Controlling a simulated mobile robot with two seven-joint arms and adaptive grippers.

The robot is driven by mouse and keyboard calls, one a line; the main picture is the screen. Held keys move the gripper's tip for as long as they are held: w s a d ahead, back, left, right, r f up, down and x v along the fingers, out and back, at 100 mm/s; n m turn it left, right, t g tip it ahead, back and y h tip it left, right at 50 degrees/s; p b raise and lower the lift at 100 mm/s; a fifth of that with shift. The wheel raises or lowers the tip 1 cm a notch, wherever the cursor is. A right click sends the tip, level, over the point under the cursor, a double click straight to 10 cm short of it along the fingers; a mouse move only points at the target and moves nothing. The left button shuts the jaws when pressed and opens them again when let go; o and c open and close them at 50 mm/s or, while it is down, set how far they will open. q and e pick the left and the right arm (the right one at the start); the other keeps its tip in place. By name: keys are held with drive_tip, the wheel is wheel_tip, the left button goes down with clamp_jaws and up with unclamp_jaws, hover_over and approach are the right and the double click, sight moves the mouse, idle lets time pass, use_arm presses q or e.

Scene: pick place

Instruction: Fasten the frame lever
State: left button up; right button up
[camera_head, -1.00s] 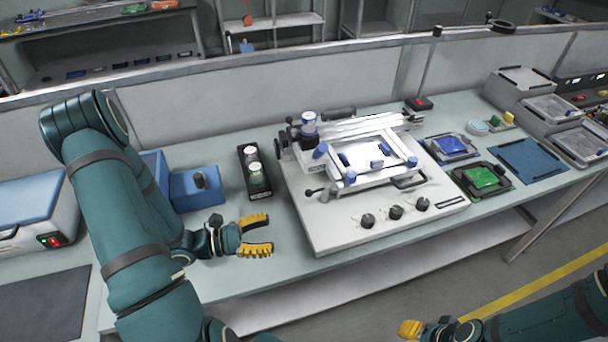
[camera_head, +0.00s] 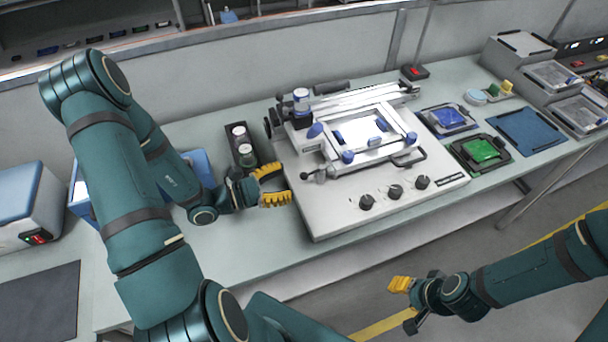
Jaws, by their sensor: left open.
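A white stencil-printer-like machine (camera_head: 340,218) stands on the bench with a white frame (camera_head: 372,153) on top, held by blue knobs. A small lever with a dark ball end (camera_head: 304,175) sticks out at the frame's front left corner. A dark curved handle (camera_head: 410,160) is at its front right. I cannot tell which of these is the frame lever. My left gripper (camera_head: 284,182) is open and empty, fingers pointing right, just left of the ball-ended lever and apart from it. My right gripper (camera_head: 407,305) is open and empty, in front of the bench edge.
A black holder with two jars (camera_head: 240,150) stands behind my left gripper. Blue boxes (camera_head: 202,165) are partly hidden by my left arm. A green board (camera_head: 482,151), a blue board (camera_head: 449,117) and a blue mat (camera_head: 530,131) lie right of the machine. Three knobs line its front.

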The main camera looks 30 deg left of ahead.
sight(304, 175)
use_arm(q)
drive_tip(key=x, duration=0.5)
drive_tip(key=shift+w+d, duration=0.25)
drive_tip(key=shift+w, duration=0.05)
drive_tip(key=shift+o, duration=0.2)
clamp_jaws()
